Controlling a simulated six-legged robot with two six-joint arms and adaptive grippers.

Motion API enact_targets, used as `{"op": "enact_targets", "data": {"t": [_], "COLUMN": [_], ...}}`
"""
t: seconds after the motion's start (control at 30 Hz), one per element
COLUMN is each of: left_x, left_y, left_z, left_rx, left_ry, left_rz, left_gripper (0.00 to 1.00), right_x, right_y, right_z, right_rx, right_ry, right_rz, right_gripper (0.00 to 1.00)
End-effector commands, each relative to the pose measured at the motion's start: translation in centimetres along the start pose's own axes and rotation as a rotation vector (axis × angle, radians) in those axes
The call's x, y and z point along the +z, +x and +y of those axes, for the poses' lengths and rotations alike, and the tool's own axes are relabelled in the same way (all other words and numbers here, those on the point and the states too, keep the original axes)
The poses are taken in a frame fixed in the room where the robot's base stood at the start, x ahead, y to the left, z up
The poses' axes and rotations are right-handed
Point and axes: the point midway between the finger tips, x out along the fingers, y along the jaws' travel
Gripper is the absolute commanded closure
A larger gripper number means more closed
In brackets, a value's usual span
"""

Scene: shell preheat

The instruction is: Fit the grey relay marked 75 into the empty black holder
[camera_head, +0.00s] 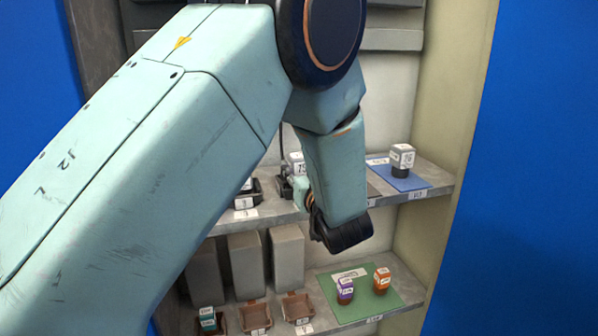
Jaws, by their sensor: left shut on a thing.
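A pale grey relay (297,163) whose mark seems to read 75 shows beside my left forearm, above the upper shelf. My left gripper (287,182) is shut on it; my arm hides much of the jaws and the relay's lower part. A black holder (246,201) stands on the upper shelf left of the relay, partly behind my arm. I cannot tell whether the relay is over or inside a second holder. My right gripper is not in view.
Another grey relay (402,158) stands on a blue mat (418,182) at the upper shelf's right. The lower shelf has brown holders (256,317), a teal-based relay (208,320), and purple (345,290) and orange (382,279) relays on a green mat (352,309).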

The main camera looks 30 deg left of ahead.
Motion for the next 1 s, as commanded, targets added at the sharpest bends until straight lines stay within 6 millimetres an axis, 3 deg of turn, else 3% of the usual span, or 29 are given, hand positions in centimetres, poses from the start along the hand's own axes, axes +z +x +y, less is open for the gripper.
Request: {"op": "enact_targets", "data": {"t": [0.5, 0.53, 0.8, 1.0], "left_x": [0.66, 0.65, 0.59, 0.59], "left_y": [0.04, 0.03, 0.03, 0.03], "left_z": [-0.12, -0.13, -0.12, -0.12], "left_rx": [-0.001, -0.001, -0.001, -0.001], "left_ry": [-0.002, -0.002, -0.002, -0.002], "left_rz": [0.002, 0.001, 0.001, 0.001], "left_gripper": [0.94, 0.58, 0.37, 0.37], "right_x": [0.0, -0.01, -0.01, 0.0], "right_y": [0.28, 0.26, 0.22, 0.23], "right_z": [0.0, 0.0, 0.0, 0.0], "right_rx": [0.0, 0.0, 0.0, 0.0], "right_ry": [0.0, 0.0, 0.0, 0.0], "right_rz": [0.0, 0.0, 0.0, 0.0], "right_gripper": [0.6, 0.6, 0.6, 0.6]}}
